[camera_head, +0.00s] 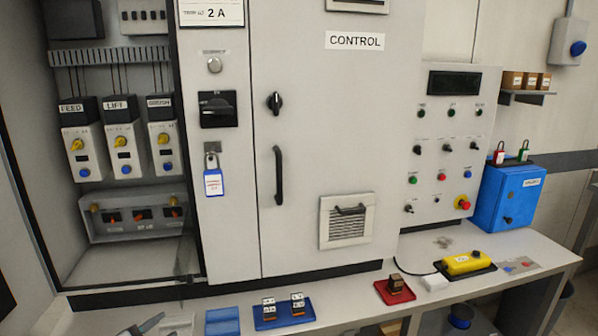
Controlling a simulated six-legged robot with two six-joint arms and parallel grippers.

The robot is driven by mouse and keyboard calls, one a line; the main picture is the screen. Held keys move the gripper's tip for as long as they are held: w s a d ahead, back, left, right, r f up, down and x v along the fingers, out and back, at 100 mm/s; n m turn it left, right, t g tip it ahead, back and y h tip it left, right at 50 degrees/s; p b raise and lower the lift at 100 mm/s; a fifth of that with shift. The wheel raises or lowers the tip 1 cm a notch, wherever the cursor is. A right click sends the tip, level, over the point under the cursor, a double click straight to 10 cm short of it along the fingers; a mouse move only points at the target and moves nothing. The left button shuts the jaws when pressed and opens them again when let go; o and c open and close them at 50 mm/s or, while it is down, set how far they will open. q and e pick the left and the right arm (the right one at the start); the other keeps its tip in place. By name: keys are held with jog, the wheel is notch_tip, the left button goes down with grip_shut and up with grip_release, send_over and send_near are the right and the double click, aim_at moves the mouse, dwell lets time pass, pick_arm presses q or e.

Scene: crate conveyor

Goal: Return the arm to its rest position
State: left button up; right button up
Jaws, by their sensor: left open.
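My left gripper (150,323) shows only in part at the bottom left edge, over the front of the bench. Its grey fingers stand apart and I see nothing between them. The rest of that arm is mostly cut off by the frame. My right gripper is not in view.
The bench (530,245) carries a blue tray (283,322) with small parts, a red tray (405,299) and a yellow pendant (468,262). Behind stand the open cabinet with breakers (123,150), the CONTROL door (325,120) and a blue box (510,195).

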pick_arm(q)
jog(key=s+d+f+n+g+p, duration=0.4)
jog(key=s+d+f+n+g, duration=0.2)
jog(key=s+d+f+n, duration=0.55)
jog(key=s+d+f+n+g+p, duration=0.1)
jog(key=s+d+f+n+g, duration=0.1)
jog(key=s, duration=0.7)
jog(key=s+d+f+n+g+p, duration=0.2)
jog(key=s+d+f+g, duration=0.3)
jog(key=s, duration=0.5)
jog(key=shift+s+f+g+y, duration=0.2)
jog(key=shift+s+g+y, duration=0.1)
jog(key=shift+g, duration=0.4)
jog(key=shift+d+n, duration=0.1)
jog(key=shift+n, duration=0.15)
